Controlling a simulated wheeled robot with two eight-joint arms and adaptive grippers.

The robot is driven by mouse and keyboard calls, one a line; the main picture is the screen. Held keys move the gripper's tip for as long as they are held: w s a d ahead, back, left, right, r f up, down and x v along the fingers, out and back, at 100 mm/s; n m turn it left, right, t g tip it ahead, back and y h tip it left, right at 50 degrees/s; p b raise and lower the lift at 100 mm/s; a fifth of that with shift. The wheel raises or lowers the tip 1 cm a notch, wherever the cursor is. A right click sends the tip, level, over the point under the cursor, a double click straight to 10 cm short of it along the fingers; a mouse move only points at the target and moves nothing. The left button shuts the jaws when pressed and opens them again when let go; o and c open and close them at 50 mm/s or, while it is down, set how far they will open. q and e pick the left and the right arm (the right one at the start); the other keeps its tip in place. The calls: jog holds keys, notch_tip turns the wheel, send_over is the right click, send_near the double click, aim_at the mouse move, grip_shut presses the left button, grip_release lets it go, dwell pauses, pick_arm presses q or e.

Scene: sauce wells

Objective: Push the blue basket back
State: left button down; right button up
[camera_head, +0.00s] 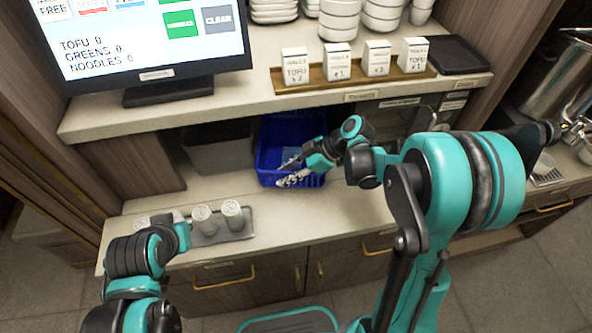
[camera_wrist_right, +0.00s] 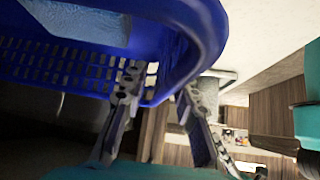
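The blue basket (camera_head: 268,168) stands in the bay under the upper counter, on the lower worktop. A pale blue piece lies inside it. My right gripper (camera_head: 288,171) is at the basket's front, over its near side. In the right wrist view the blue basket (camera_wrist_right: 205,35) fills the top, with its rim and slotted wall close to the fingers. My right gripper (camera_wrist_right: 160,85) shows there with its fingers spread apart, next to the basket's wall. I cannot tell whether a finger touches the wall.
A dark bin (camera_head: 220,150) stands in the bay left of the basket. A screen (camera_head: 150,40) and small labelled boxes (camera_head: 337,62) stand on the counter above.

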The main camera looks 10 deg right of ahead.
jog(key=shift+x, duration=0.95)
pick_arm(q)
jog(key=shift+f, duration=0.3)
pick_arm(e)
grip_shut()
jog(key=shift+w, duration=0.1)
